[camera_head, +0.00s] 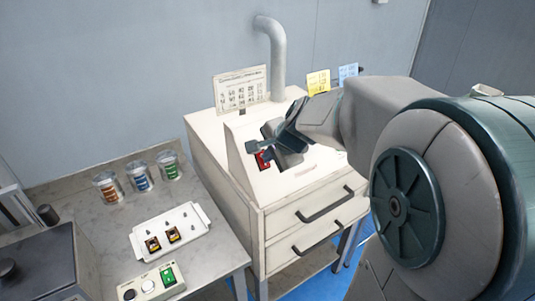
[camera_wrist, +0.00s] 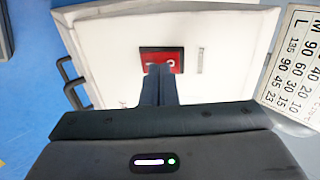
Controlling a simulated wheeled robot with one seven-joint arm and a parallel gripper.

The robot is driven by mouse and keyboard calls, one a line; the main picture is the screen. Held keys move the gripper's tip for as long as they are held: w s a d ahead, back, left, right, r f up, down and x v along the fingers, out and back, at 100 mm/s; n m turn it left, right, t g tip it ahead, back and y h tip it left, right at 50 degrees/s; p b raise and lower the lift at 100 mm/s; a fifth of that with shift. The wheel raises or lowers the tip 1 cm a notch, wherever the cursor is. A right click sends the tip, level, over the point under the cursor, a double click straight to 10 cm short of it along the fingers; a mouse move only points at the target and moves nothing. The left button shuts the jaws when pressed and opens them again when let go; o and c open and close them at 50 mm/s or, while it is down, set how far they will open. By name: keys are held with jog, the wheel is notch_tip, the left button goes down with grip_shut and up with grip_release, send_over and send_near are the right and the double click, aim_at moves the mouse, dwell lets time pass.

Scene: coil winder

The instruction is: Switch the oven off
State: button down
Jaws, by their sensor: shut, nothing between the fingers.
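The oven (camera_head: 223,165) is a cream cabinet with a sloped front panel and two drawers with dark handles. Its red rocker switch (camera_head: 262,158) sits in a dark frame on the sloped panel. In the wrist view the red switch (camera_wrist: 174,59) lies right at my fingertips, which cover its lower middle. Pale marks show on the switch. My gripper (camera_wrist: 159,68) is shut and empty, its fingers at or very near the switch; I cannot tell whether they touch. In the head view my gripper (camera_head: 270,150) is over the panel and hides part of it.
A printed chart (camera_head: 240,88) stands behind the panel, beside a grey pipe (camera_head: 278,60). Yellow (camera_head: 318,82) and blue (camera_head: 348,72) notes stand at the back. The left table (camera_head: 110,215) holds jars (camera_head: 140,178), a white tray (camera_head: 150,222) and a box with a green switch (camera_head: 168,276).

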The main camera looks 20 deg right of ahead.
jog(key=w+r+p+v, duration=0.1)
jog(key=p+v, duration=0.1)
jog(key=v, duration=1.1)
jog(key=shift+a+r, duration=0.2)
jog(key=shift+r, duration=0.15)
jog(key=s+a+f+n+g+h, duration=0.2)
jog(key=s+a+f+n+g, duration=0.1)
jog(key=s+f+n, duration=0.9)
jog(key=s+n+g, duration=0.1)
jog(key=s+n, duration=0.1)
jog(key=shift+s+f, duration=0.3)
jog(key=shift+s, duration=0.1)
